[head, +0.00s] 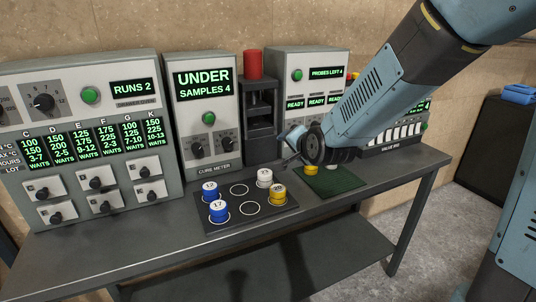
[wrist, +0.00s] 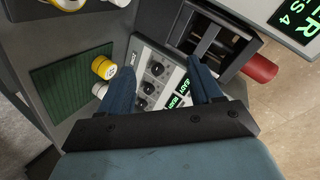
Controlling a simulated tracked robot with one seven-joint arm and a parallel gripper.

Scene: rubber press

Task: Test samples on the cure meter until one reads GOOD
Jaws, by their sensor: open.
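The cure meter (head: 204,120) shows UNDER and SAMPLES 4. Beside it stands the dark press (head: 261,110) with a red cylinder (head: 253,65) on top; its opening also shows in the wrist view (wrist: 213,40). On the dark tray (head: 247,219) stand a blue sample 12 (head: 210,191), a blue sample 17 (head: 218,211), a white sample (head: 264,178) and a yellow sample 20 (head: 278,193). My gripper (head: 290,149) is above the bench near the press. In the wrist view its fingers (wrist: 163,88) are apart with nothing between them.
A probe meter (head: 305,66) reads PROBES LEFT 4. A panel (head: 90,120) reading RUNS 2 stands left. Two tray rings are empty.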

